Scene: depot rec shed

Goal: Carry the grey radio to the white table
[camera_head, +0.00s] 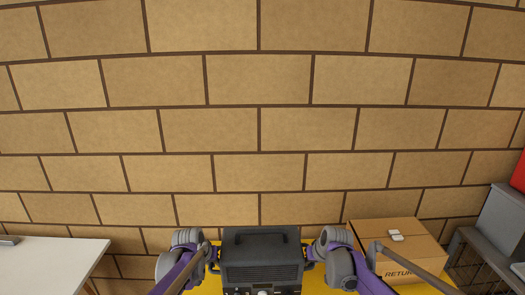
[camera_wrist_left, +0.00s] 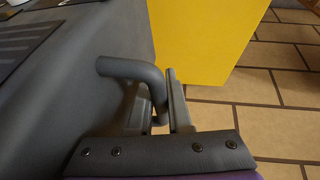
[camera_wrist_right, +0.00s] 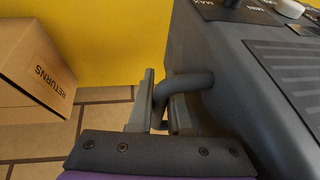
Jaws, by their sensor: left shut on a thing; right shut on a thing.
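The grey radio (camera_head: 262,262) is a dark grey box with dials on its front, upright in front of me, low in the head view. My left gripper (camera_head: 214,258) is shut on the bent handle (camera_wrist_left: 130,70) at its left side. My right gripper (camera_head: 310,256) is shut on the matching handle (camera_wrist_right: 187,84) at its right side. Yellow furniture (camera_head: 210,285) shows beneath and beside the radio; I cannot tell whether the radio touches it. The white table (camera_head: 45,265) is at the lower left of the head view, apart from the radio.
A cardboard box (camera_head: 402,238) marked RETURNS, with small white items on top, stands to the right. Farther right are a grey container (camera_head: 500,220) and part of a red thing (camera_head: 518,172). A grey item (camera_head: 9,240) lies on the white table.

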